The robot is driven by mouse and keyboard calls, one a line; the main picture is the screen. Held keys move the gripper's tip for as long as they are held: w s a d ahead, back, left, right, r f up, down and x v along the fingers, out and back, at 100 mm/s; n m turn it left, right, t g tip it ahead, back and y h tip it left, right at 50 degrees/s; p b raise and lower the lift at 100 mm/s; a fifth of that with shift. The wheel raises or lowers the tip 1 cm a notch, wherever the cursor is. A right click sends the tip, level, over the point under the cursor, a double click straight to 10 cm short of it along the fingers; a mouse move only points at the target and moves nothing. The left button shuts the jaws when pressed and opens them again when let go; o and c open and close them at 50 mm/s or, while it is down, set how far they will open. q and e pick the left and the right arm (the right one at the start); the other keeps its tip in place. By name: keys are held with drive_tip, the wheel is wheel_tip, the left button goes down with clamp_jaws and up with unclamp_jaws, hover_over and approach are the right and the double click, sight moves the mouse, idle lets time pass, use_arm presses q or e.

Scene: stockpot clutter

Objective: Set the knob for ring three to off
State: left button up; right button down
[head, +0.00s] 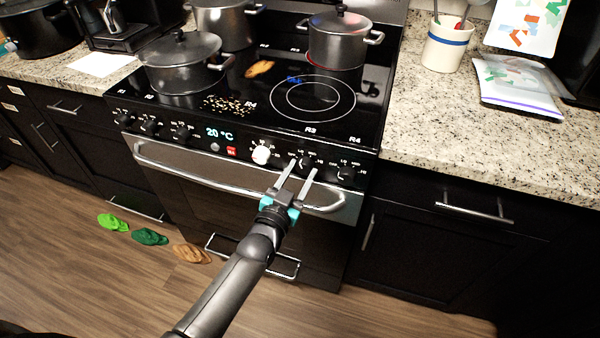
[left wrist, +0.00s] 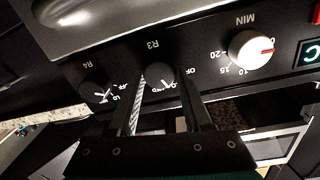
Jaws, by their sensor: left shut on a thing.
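The dark knob under the label R3 (left wrist: 160,77) is on the stove's front panel, between the fingers of my left gripper (left wrist: 165,108) in the left wrist view. A white pointer mark shows on its lower part, with "OFF" printed to its right. In the head view, the same R3 knob (head: 304,161) is partly hidden by the fingertips of my left gripper (head: 302,170), which is shut on it. A red glow shows around the base of the rear right pot (head: 336,40). My right gripper is not in view.
The white timer knob (head: 261,155) is left of R3, and the R4 knob (head: 347,173) is right of it. The oven handle (head: 210,180) runs just below. More pots, a food piece (head: 259,68) and scattered bits (head: 228,105) are on the cooktop.

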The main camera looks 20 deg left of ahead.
use_arm(q)
clamp_jaws()
drive_tip(key=n, duration=0.4)
drive_tip(key=shift+f, duration=0.1)
drive_tip(key=n, duration=0.4)
drive_tip(key=shift+n+t, duration=0.3)
drive_tip(key=shift+n, duration=0.2)
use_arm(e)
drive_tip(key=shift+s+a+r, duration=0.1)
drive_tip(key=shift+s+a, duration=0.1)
use_arm(q)
drive_tip(key=o, duration=1.1)
unclamp_jaws()
